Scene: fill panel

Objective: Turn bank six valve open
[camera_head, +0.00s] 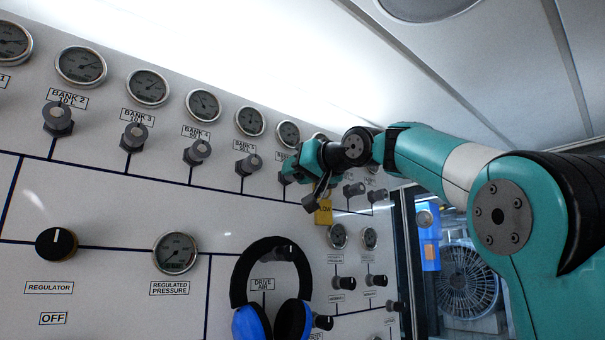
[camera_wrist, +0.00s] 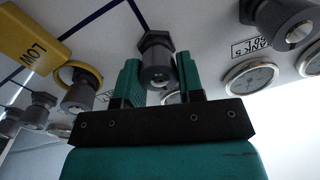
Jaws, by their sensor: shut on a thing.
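The bank six valve (camera_wrist: 157,58) is a dark grey round knob on a hex base, in the middle of the wrist view. My gripper (camera_wrist: 158,68) is shut on it, with one teal finger on each side of the knob. In the head view my gripper (camera_head: 290,171) is at the panel, just right of the bank five valve (camera_head: 249,165), and mostly hides the bank six valve. The bank six label is not readable.
A yellow tag marked LOW (camera_head: 323,214) hangs from the neighbouring valve, close to my gripper; it also shows in the wrist view (camera_wrist: 30,45). Gauges and other valves line the panel. Blue and black ear defenders (camera_head: 250,320) hang lower on the panel.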

